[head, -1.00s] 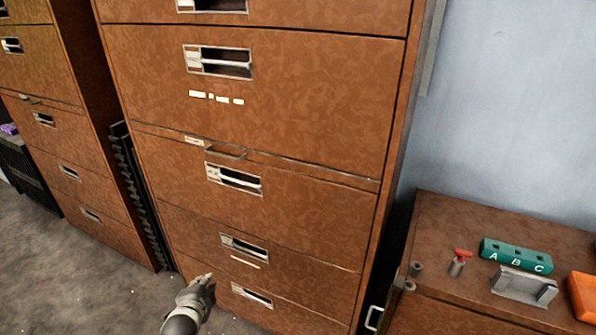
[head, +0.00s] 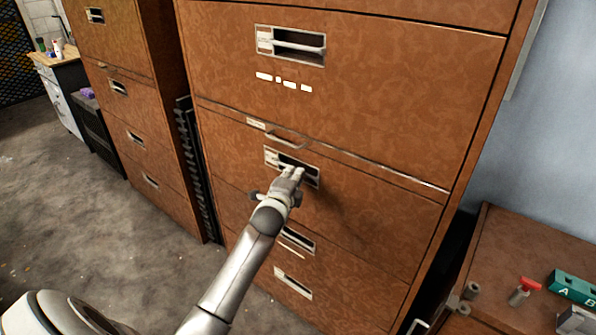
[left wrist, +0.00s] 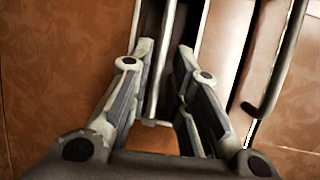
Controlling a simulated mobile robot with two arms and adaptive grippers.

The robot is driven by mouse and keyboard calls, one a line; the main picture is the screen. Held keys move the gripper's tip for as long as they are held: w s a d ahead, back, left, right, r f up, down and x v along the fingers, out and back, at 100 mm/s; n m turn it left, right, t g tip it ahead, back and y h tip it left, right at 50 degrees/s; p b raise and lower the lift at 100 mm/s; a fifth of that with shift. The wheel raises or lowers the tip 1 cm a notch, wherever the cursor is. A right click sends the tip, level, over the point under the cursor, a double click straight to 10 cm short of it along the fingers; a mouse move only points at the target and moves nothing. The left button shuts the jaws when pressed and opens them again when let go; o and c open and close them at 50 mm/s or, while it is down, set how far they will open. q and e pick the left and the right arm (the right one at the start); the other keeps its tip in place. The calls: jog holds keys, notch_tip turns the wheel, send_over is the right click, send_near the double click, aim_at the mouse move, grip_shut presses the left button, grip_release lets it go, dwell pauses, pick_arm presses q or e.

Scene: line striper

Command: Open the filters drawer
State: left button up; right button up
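A tall brown cabinet (head: 350,100) fills the middle of the head view, with several drawers stacked in it. I cannot read which drawer is marked filters. My left gripper (head: 293,172) is at the recessed metal handle (head: 309,180) of the drawer just below the thin wire pull (head: 287,140), and partly hides it. In the left wrist view the two fingers (left wrist: 168,60) are apart, with part of the metal handle frame and its dark slot between them. I cannot tell whether they touch it. That drawer's front looks flush. My right gripper is not in view.
Another brown cabinet (head: 135,100) stands at the left, with a dark gap between. A low brown cabinet (head: 530,250) at the right holds a red-topped part (head: 527,286) and a green lettered block (head: 573,288). Grey floor (head: 110,240) is open at the lower left.

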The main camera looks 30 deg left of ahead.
pick_arm(q)
jog(key=shift+x, duration=2.15)
grip_shut()
